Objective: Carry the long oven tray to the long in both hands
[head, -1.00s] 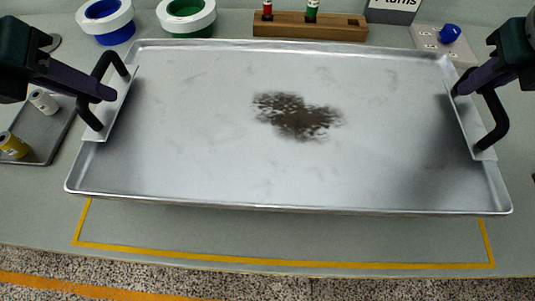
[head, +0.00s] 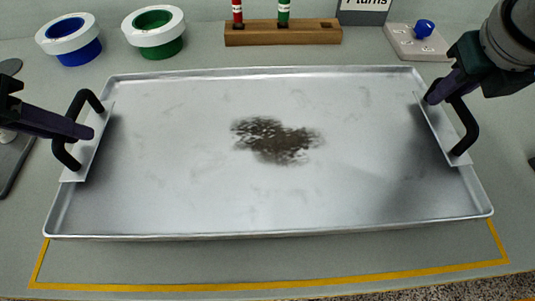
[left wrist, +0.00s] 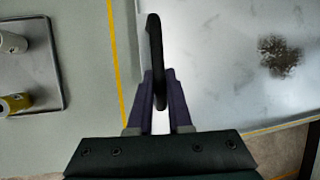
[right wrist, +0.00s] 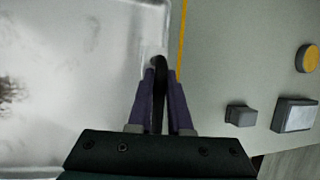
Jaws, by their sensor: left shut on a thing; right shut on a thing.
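The long oven tray (head: 200,190) is a wide silver metal pan with a dark burnt patch in its middle and a black handle at each short end. It lies level over the table in the head view, above a yellow outlined rectangle (head: 180,290). My left gripper (head: 80,130) is shut on the left black handle (left wrist: 154,60). My right gripper (head: 438,92) is shut on the right black handle (right wrist: 159,80). Whether the tray touches the table is hard to tell. Most of the yellow outline is hidden under the tray.
Behind the tray stand a blue-and-white bowl (head: 70,42), a green-and-white bowl (head: 155,32), a wooden rack (head: 283,34) with red and green spindles, and a box with a blue knob (head: 424,28). A small grey tray (left wrist: 30,70) with spools lies left. Buttons (right wrist: 307,58) show at right.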

